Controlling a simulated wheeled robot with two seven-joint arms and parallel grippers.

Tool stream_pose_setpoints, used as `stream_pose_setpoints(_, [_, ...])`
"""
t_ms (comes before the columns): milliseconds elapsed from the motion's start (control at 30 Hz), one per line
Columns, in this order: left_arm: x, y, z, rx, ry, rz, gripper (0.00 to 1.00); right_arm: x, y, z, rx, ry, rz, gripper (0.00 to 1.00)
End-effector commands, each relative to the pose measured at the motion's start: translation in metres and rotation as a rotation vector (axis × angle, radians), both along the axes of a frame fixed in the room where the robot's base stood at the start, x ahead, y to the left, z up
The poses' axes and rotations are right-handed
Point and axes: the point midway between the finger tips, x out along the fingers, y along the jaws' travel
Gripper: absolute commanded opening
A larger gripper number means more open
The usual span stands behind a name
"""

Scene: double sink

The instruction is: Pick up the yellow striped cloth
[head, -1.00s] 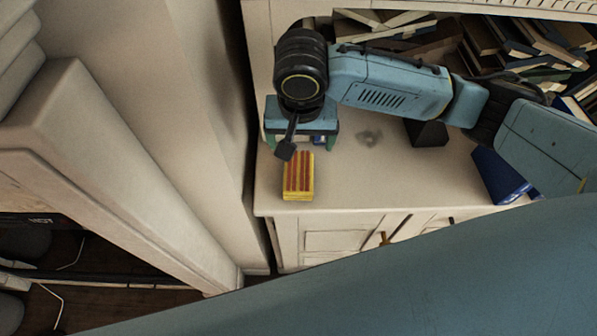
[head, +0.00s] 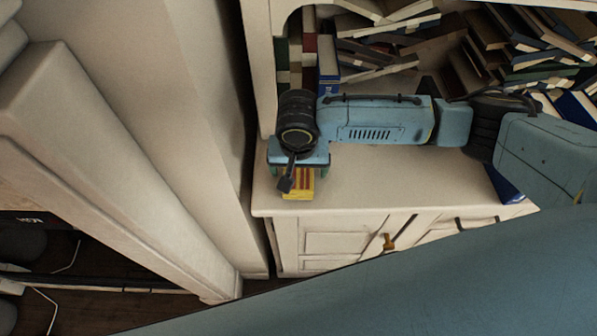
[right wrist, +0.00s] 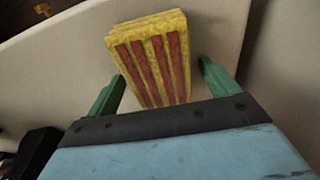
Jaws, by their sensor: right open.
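The yellow cloth (head: 300,190) with red-brown stripes looks like a folded block. It lies on the cream cabinet top near its front left corner, partly hidden under my right gripper in the head view. In the right wrist view the striped cloth (right wrist: 155,60) sits between the two green fingers. My right gripper (head: 298,178) is open above the cloth, one finger on each side. In the right wrist view the right gripper (right wrist: 160,85) shows gaps between its fingers and the cloth. My left gripper is not in view.
The cream cabinet top (head: 400,185) is mostly clear to the right of the cloth. A shelf of tumbled books (head: 500,50) stands behind it. A cream wall edge (head: 200,130) rises close on the left. A blue book (head: 504,186) lies at the right, partly hidden by my arm.

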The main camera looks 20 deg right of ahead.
Motion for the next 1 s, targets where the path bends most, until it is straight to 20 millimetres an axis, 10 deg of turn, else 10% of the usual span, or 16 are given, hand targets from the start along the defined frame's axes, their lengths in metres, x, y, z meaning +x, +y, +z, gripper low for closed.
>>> stream_pose_setpoints(200, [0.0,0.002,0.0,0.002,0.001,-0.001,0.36,0.0,0.0,0.0,0.0,-0.001,0.001,0.87])
stream_pose_setpoints(567, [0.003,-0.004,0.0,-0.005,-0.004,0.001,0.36,0.0,0.0,0.0,0.001,0.0,0.001,0.4])
stream_pose_setpoints(1000, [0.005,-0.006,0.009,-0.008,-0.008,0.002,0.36,0.001,0.001,0.029,0.003,-0.003,0.001,0.39])
